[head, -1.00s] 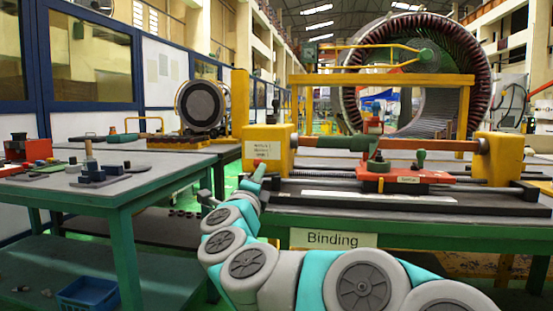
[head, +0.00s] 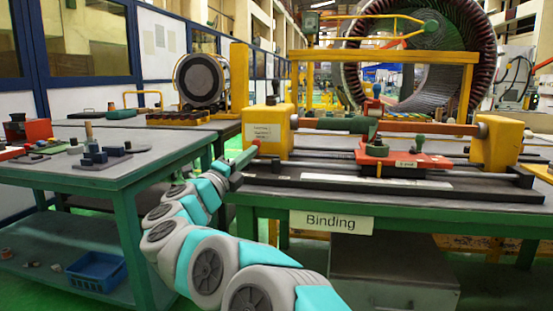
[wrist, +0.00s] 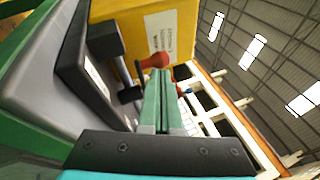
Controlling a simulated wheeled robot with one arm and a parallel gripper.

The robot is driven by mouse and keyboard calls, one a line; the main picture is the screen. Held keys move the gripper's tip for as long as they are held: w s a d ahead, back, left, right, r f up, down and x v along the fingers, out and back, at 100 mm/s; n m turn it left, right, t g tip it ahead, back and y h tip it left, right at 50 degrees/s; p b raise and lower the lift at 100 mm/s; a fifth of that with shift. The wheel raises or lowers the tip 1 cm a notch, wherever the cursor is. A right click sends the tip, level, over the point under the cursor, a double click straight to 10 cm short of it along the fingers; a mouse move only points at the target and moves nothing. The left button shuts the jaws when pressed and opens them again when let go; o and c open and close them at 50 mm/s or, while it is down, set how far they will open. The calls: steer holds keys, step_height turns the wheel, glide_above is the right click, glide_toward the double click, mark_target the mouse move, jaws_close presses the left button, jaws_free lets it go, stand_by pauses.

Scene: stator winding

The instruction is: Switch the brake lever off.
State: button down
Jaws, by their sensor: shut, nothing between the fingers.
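My gripper (head: 251,153) is at the left side of the yellow machine block (head: 267,133) on the binding bench. In the wrist view its two green fingers (wrist: 159,75) lie together, shut and empty. A lever with a red knob (wrist: 155,59) appears just beyond the fingertips, in front of the yellow block; I take it for the brake lever. The fingers overlap part of it, and I cannot tell whether they touch it. A dark block-ended part (wrist: 105,43) sticks out to its left.
The green bench (head: 400,212) bears a sign reading Binding (head: 331,222). A red slide (head: 403,161) sits on its rails. A second green table (head: 110,176) with small parts stands at left, a blue bin (head: 96,271) below. A gap separates the tables.

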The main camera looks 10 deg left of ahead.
steer(key=shift+w+a, duration=0.4)
steer(key=shift+w, duration=0.15)
stand_by(0.4)
